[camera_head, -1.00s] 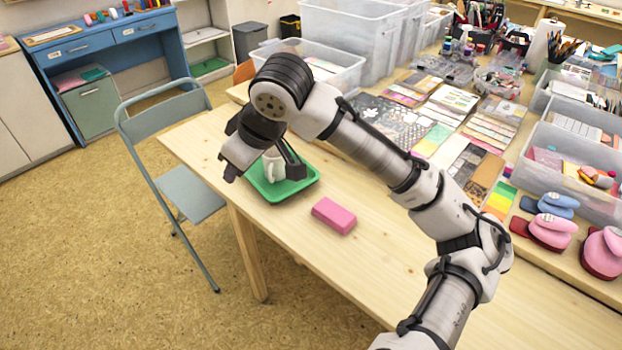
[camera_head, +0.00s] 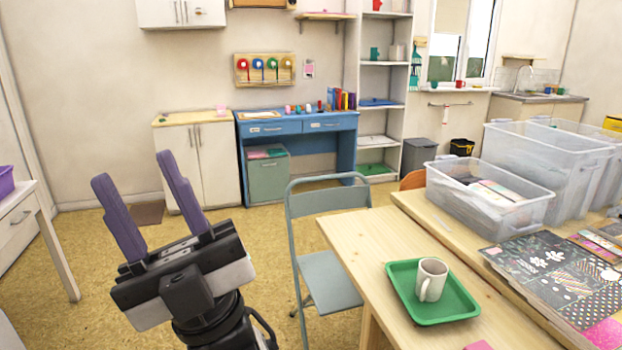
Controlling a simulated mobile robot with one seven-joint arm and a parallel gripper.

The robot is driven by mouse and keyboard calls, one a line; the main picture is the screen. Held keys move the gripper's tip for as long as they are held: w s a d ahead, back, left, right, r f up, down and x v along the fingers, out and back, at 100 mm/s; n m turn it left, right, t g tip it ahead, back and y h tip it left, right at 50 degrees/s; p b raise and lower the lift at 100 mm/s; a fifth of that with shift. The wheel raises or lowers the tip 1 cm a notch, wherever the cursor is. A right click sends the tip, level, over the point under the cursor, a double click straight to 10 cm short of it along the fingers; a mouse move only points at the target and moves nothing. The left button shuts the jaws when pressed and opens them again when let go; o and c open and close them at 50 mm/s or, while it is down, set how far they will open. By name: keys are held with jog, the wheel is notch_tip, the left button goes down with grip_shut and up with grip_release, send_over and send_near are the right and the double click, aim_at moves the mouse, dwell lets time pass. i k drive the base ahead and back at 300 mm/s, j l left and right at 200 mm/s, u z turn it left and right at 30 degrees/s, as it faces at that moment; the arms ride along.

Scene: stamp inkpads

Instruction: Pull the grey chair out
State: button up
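The grey chair (camera_head: 331,282) is a folding chair with a metal frame, standing at the left end of the wooden table (camera_head: 345,234). Its backrest (camera_head: 328,200) faces the blue desk, and part of its seat and legs is hidden by the table. My gripper (camera_head: 137,172) is raised in the left foreground, left of the chair and apart from it. Its two purple fingers point up and are spread apart with nothing between them.
A green tray (camera_head: 466,308) with a white mug (camera_head: 431,279) sits on the table. A clear plastic bin (camera_head: 487,205) stands behind it. A blue desk (camera_head: 298,128) and white cabinet (camera_head: 200,165) line the back wall. Floor (camera_head: 85,255) left of the chair is clear.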

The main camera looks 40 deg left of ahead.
aim_at(332, 290)
jog(key=i+j+u, duration=0.6)
jog(key=j+u, duration=0.15)
jog(key=i+j+u, duration=0.25)
jog(key=i+u, duration=0.15)
jog(key=i+j+u, duration=0.15)
jog(key=i+u, duration=0.4)
jog(key=i, duration=1.1)
jog(key=i+j+z, duration=0.1)
jog(key=i+z, duration=0.25)
jog(key=i, duration=0.15)
jog(key=i+j+z, duration=0.3)
jog(key=i, duration=0.2)
jog(key=i+j+z, duration=0.15)
jog(key=i+z, duration=0.15)
jog(key=z, duration=0.2)
jog(key=i+j+z, duration=0.25)
jog(key=z, duration=0.2)
jog(key=i+j+z, duration=0.2)
jog(key=j+z, duration=0.3)
jog(key=i+j+z, duration=0.15)
jog(key=j+z, duration=0.15)
jog(key=z, duration=0.2)
jog(key=j+z, duration=0.65)
jog(key=j, duration=0.25)
jog(key=k+j+z, duration=0.1)
jog(key=j+z, duration=0.25)
jog(key=j, duration=0.1)
